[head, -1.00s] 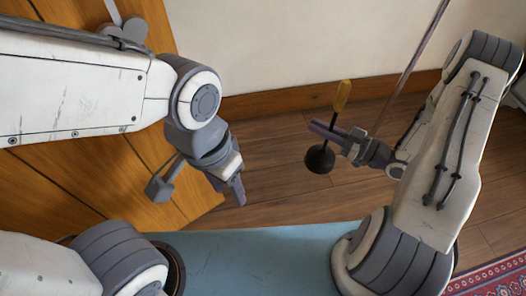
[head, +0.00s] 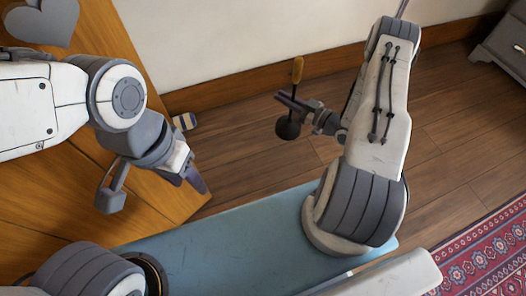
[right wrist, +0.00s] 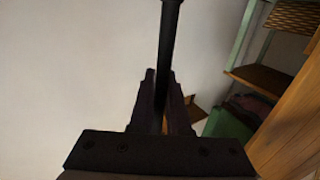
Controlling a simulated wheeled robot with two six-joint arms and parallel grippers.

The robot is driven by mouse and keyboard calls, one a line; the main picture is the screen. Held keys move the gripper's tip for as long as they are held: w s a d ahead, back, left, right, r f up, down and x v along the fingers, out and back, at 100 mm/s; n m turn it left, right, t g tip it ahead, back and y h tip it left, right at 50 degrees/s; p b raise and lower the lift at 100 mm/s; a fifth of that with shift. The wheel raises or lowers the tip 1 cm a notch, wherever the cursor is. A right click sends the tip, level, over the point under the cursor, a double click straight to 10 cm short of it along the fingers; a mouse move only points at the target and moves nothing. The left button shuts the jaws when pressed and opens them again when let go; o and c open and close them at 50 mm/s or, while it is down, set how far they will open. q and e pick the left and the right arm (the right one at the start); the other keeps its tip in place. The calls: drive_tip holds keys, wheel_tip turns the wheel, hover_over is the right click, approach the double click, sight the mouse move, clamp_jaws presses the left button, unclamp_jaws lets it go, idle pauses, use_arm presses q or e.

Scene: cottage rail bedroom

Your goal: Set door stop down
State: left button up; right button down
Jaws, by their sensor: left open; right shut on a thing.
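The door stop (head: 288,129) has a dark round weight, a thin dark stem and a yellow-brown handle on top. My right gripper (head: 294,105) is shut on its stem and holds it roughly upright, seemingly above the floor. The exact gap below the weight is hard to tell. The right wrist view shows the dark stem (right wrist: 168,45) between the fingers; the weight is out of that view. My left gripper (head: 195,180) is open and empty, in front of the wooden door (head: 150,195), well left of the door stop.
A wooden baseboard (head: 230,90) runs along the wall. The plank floor (head: 245,160) around the door stop is clear. A red patterned rug (head: 490,255) and a grey cabinet (head: 505,45) are at right.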

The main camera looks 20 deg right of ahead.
drive_tip(key=w+d+f+m+t+h+b, duration=0.1)
drive_tip(key=d+f+m+h+b, duration=0.1)
drive_tip(key=d+f+h, duration=0.3)
drive_tip(key=d+f+m+t+h+b, duration=0.1)
drive_tip(key=d+f+m+t+b, duration=0.15)
drive_tip(key=f, duration=0.55)
drive_tip(key=w+a+f+b, duration=0.6)
drive_tip(key=w+f+b, duration=0.3)
drive_tip(key=f+b, duration=0.1)
drive_tip(key=shift+a+f+g, duration=0.3)
drive_tip(key=shift+f+g, duration=0.05)
drive_tip(key=shift+f, duration=0.1)
drive_tip(key=shift+w+n, duration=0.1)
drive_tip(key=shift+n, duration=0.15)
drive_tip(key=c, duration=1.3)
unclamp_jaws()
drive_tip(key=shift+f, duration=0.35)
drive_tip(key=o, duration=0.4)
